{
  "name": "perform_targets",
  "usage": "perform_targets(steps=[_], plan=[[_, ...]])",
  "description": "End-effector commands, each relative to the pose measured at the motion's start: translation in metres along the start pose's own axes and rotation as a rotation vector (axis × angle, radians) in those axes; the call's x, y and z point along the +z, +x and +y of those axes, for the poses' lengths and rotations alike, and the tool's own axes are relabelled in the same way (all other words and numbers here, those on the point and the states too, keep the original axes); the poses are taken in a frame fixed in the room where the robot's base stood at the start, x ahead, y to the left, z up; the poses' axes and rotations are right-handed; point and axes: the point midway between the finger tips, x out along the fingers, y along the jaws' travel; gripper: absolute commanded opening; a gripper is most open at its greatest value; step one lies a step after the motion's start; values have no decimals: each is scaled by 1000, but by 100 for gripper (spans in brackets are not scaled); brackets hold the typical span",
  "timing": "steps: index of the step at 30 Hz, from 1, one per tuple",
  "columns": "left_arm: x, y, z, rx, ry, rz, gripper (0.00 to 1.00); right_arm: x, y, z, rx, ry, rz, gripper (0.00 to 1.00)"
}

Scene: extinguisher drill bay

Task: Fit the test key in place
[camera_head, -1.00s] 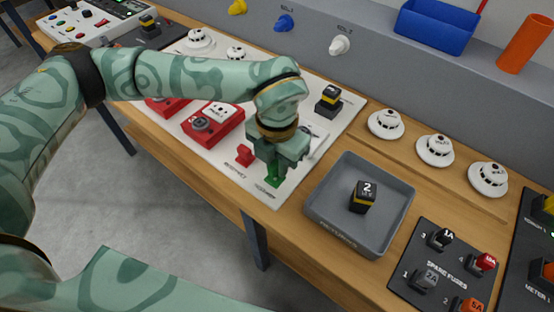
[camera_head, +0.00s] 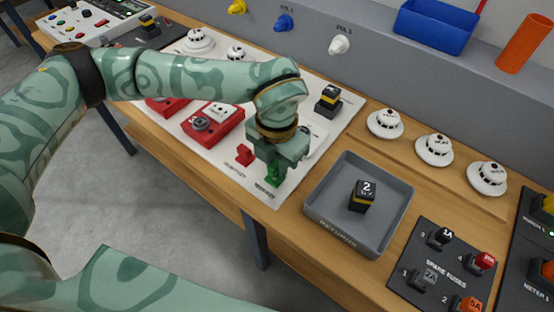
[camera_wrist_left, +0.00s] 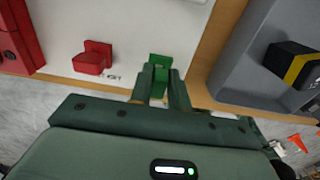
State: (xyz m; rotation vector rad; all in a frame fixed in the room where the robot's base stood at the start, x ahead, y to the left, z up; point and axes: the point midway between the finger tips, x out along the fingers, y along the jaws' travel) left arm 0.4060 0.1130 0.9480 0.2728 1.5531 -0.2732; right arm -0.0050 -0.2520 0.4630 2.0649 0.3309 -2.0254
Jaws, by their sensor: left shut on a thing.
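My left gripper (camera_head: 274,172) points down at the near right corner of the white panel (camera_head: 345,115) and is shut on a green key (camera_head: 272,181). In the left wrist view the green key (camera_wrist_left: 160,61) shows between and beyond the two fingers (camera_wrist_left: 158,85). It is at the panel surface; whether it is seated in anything is hidden. A red key (camera_head: 244,154) stands on the panel just left of the gripper, and it also shows in the left wrist view (camera_wrist_left: 93,58). My right gripper is not in view.
A grey tray (camera_head: 318,218) right of the panel holds a black and yellow block marked 2 (camera_head: 362,196). Red call points (camera_head: 213,124) and a black and yellow block (camera_head: 328,99) sit on the panel. Detectors (camera_head: 434,150) and a spare fuse board (camera_head: 433,262) are at right.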

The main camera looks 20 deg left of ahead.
Motion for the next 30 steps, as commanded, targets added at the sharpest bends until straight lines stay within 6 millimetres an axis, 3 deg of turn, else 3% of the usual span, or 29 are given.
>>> perform_targets(steps=[30], plan=[[0,14,0,0,0,1,0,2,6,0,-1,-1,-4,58]])
